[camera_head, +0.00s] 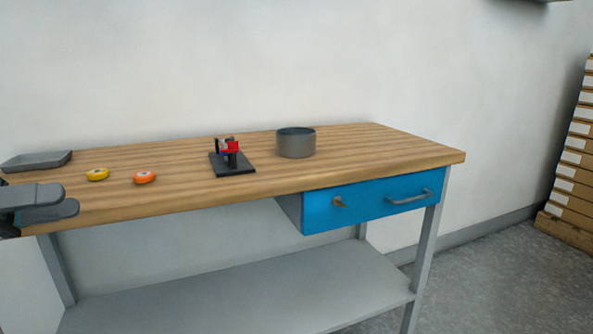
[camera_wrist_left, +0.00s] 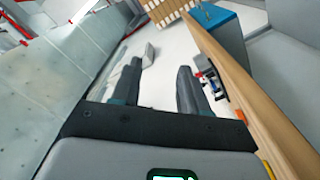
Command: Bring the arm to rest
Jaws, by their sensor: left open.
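My left gripper (camera_head: 70,202) comes in at the left edge of the head view, in front of the workbench's front left corner. In the left wrist view its two fingers (camera_wrist_left: 160,68) stand apart with nothing between them. The wooden bench top (camera_head: 330,172) lies to its right and behind it. In the left wrist view the bench edge (camera_wrist_left: 240,90) runs along the right, beside the fingers. My right gripper does not show in either view.
On the bench are a grey tray (camera_head: 38,160), a yellow roll (camera_head: 97,175), an orange roll (camera_head: 145,177), a red and black device (camera_head: 231,158) and a grey round pot (camera_head: 296,144). A blue drawer (camera_head: 370,203) hangs below. Stacked boxes (camera_head: 573,170) stand at far right.

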